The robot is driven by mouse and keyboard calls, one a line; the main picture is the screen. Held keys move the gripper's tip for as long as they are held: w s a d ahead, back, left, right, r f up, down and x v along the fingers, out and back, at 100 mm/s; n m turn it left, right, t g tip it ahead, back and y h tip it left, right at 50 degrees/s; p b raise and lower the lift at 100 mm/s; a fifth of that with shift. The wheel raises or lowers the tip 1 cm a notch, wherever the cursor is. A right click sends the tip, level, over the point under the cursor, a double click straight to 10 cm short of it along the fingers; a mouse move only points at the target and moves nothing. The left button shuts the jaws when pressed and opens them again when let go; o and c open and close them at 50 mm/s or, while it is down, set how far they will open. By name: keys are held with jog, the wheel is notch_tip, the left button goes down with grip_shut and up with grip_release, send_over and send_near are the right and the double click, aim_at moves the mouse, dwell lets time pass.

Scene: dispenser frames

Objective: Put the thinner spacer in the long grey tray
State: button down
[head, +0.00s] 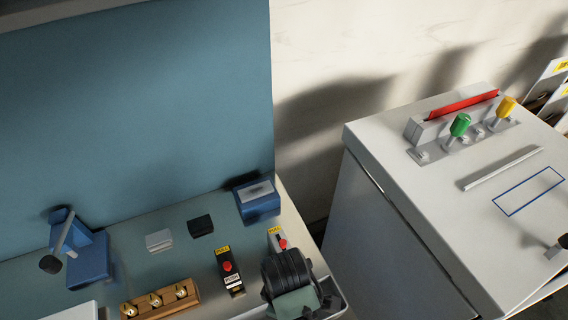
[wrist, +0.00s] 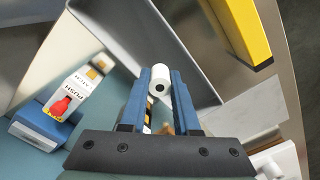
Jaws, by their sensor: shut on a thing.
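My gripper (wrist: 160,86) has two blue fingers and shows in the wrist view. It is shut on a small white round spacer (wrist: 161,72) with a dark hole in its end. A grey tray with raised walls (wrist: 190,42) lies beyond the fingertips in the wrist view. Part of a tray rim (head: 337,303) shows beside my dark wrist in the head view, where the fingertips and spacer are hidden. I cannot tell whether the spacer is over the tray or how its thickness compares with others.
A wooden block (head: 161,301) holds several small pieces. A yellow bar (wrist: 238,32) is at the wrist view's upper right. A white cabinet (head: 400,190) stands right.

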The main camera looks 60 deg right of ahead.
jog(key=shift+f, duration=2.9)
jog(key=shift+f, duration=0.15)
jog(key=c, duration=0.6)
grip_release()
jog(key=shift+c, duration=0.2)
notch_tip(320, 180, up, 12)
jog(key=shift+r, duration=0.2)
jog(key=shift+w, duration=0.1)
